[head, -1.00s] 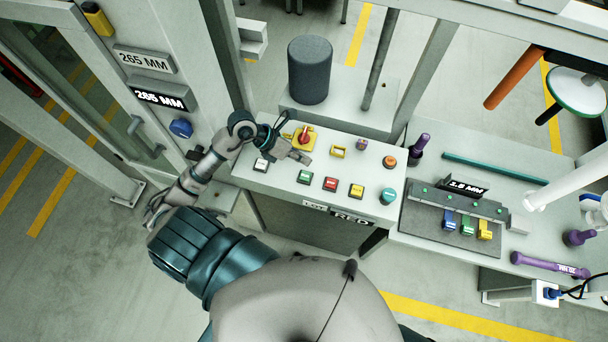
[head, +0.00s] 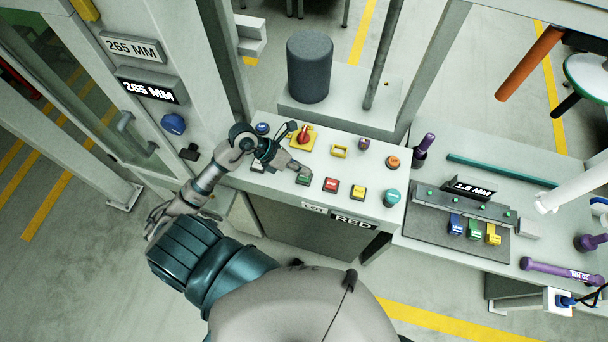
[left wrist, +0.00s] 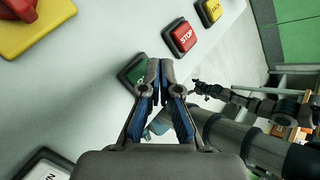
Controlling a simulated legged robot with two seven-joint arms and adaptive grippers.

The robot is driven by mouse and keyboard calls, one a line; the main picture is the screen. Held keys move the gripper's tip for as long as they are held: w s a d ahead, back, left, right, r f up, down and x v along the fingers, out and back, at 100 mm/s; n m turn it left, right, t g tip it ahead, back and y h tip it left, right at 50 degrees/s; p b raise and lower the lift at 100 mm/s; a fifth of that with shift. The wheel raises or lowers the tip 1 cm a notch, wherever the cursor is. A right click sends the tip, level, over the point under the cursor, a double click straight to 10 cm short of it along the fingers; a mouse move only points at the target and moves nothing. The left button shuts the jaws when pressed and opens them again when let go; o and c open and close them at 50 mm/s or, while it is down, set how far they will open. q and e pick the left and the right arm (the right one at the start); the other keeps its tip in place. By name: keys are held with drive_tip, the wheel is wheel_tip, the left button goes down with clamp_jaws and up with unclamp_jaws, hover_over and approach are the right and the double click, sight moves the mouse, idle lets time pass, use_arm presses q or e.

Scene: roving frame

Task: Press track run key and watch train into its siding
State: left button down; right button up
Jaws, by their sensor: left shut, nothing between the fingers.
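My left gripper (head: 301,171) is shut and empty, with its tips over the green key (head: 303,179) on the sloped console (head: 272,186). In the left wrist view the shut fingertips (left wrist: 160,68) cover part of the green key (left wrist: 132,74), so its label is mostly hidden. I cannot tell whether the tips touch it. Right of it are a red key (head: 331,185), marked STOP in the left wrist view (left wrist: 184,36), and a yellow key (head: 358,192). A dark jointed arm (left wrist: 265,107), perhaps my right, shows in the left wrist view; its gripper state is unclear. No train is recognisable.
A red knob on a yellow base (head: 303,137), a yellow-framed switch (head: 339,151), an orange button (head: 392,162) and a teal button (head: 391,197) are on the console. A dark cylinder (head: 309,67) stands behind. A fixture (head: 459,222) with coloured blocks is at the right.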

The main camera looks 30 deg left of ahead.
use_arm(q)
drive_tip(key=shift+d, duration=0.15)
use_arm(e)
drive_tip(key=shift+w+d, duration=0.1)
drive_tip(key=shift+d, duration=0.7)
use_arm(q)
drive_tip(key=shift+a, duration=0.35)
use_arm(e)
drive_tip(key=shift+a, duration=0.15)
use_arm(q)
drive_tip(key=shift+d, duration=0.15)
use_arm(e)
drive_tip(key=shift+a, duration=0.25)
use_arm(q)
drive_tip(key=shift+d+f, duration=0.1)
drive_tip(key=shift+f, duration=0.05)
drive_tip(key=shift+f+b, duration=0.25)
drive_tip(key=shift+b, duration=0.1)
use_arm(e)
drive_tip(key=shift+f, duration=0.4)
